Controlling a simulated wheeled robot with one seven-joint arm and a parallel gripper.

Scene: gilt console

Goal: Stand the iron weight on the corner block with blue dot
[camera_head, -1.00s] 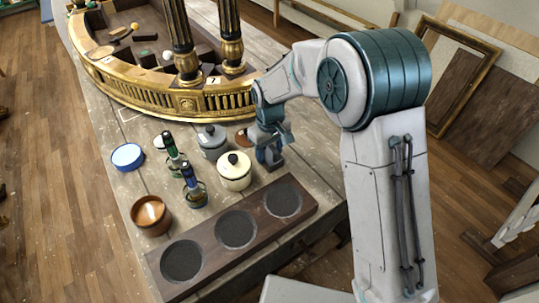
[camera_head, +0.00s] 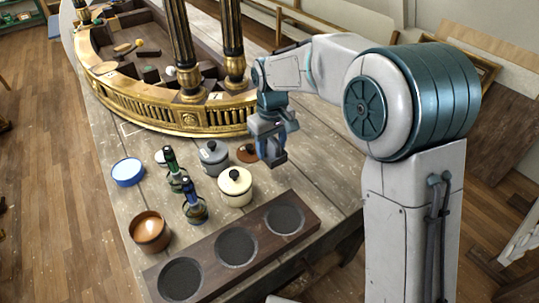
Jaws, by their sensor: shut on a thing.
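My gripper (camera_head: 273,154) is in the air over the table, just right of the gilt console's front and behind the cream lidded pot. It points down and is shut on a small dark thing at its fingertips, which fits the iron weight; the fingers hide most of it. The gilt console (camera_head: 190,122) is curved, with dark compartments and blocks inside. I cannot tell which block is the corner block with the blue dot.
Two black-and-gold columns (camera_head: 233,50) rise at the console's front.

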